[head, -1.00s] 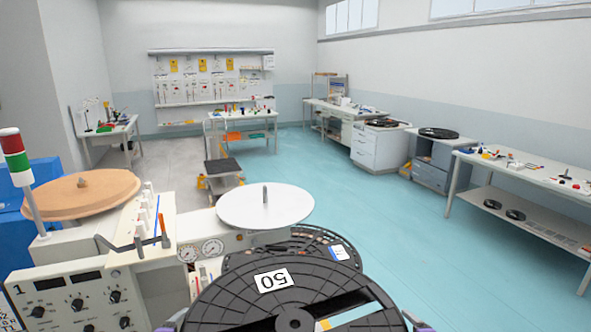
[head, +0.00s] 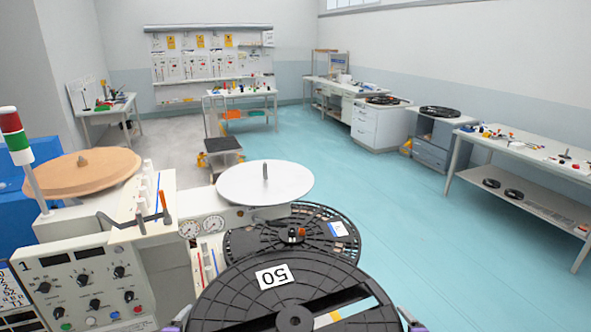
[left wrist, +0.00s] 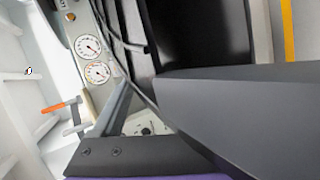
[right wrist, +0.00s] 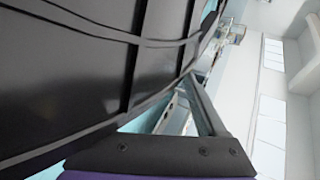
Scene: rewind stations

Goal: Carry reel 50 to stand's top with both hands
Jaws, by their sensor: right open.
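Reel 50 (head: 235,298) is a large black ribbed disc with a white "50" label, lying roughly flat at the bottom of the head view. My left gripper (head: 172,326) is at its left edge and my right gripper (head: 412,322) at its right edge, both mostly cut off by the frame. In the right wrist view the reel's dark ribbed side (right wrist: 80,70) lies close beside a finger of the open right gripper. In the left wrist view a dark finger blocks much of the picture; whether that gripper is closed is unclear. Which piece is the stand is unclear.
Just beyond reel 50 is another black reel (head: 250,243) with a red-and-black knob. Past it stands a white disc (head: 240,187). A control panel (head: 85,290) is at left. A grey cabinet (head: 430,155) bears a black reel (head: 440,112). The teal floor (head: 390,220) is clear.

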